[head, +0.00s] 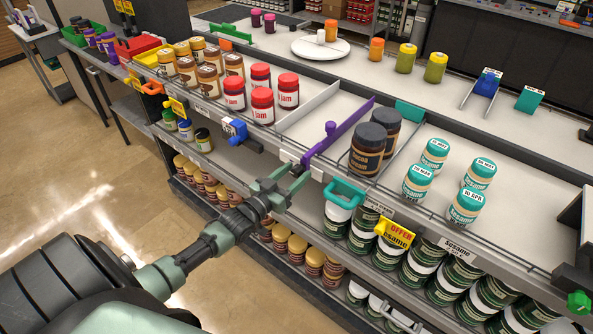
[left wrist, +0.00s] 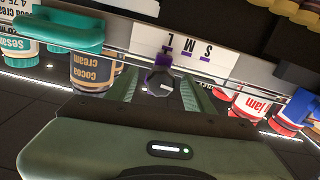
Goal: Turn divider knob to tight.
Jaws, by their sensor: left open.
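A purple divider (head: 345,130) with a small upright peg runs across the shelf, between an empty white bay and the dark cocoa jars. In the left wrist view a purple knob (left wrist: 159,82) is at the shelf's front edge. It is below a white plate (left wrist: 185,50) lettered S, M, L. My left gripper (head: 293,175) is at the front edge by the divider's near end. In the wrist view its green fingers (left wrist: 160,88) are apart, one on each side of the knob. I cannot tell whether they touch it. The knob is mostly hidden in the head view.
A teal handle (head: 345,192) and a yellow offer sign (head: 396,234) are on the shelf front to the right. A blue clip (head: 236,130) is to the left. Cocoa jars (head: 368,150) and red jam jars (head: 262,106) flank the bay. The floor in front is clear.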

